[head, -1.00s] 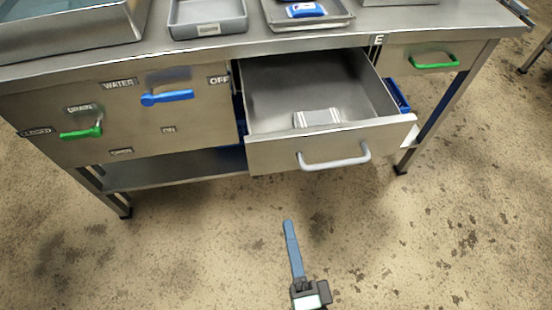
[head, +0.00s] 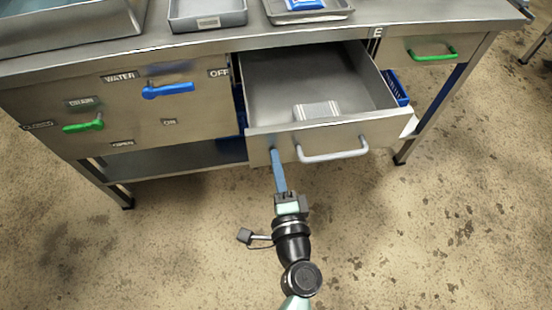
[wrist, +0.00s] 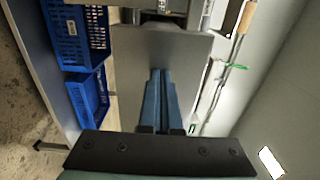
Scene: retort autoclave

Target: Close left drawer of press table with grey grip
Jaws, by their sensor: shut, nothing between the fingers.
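The press table's drawer with the grey grip (head: 388,131) stands pulled well out in the head view, with a pale block-like item (head: 317,110) inside. Its grey grip (head: 333,155) is a bar on the front panel. My gripper (head: 275,153) is shut and empty, its long blue fingers pointing at the left part of that panel, left of the grip. In the wrist view the shut fingers (wrist: 157,72) reach over a flat grey panel (wrist: 192,50), apparently the drawer front. I cannot tell whether the tips touch it.
A closed drawer with a green grip (head: 432,54) is at the right. Left are a blue lever (head: 168,90) and a green lever (head: 83,126). Trays (head: 207,14) stand on the tabletop. Blue crates (wrist: 78,35) show in the wrist view. The floor in front is clear.

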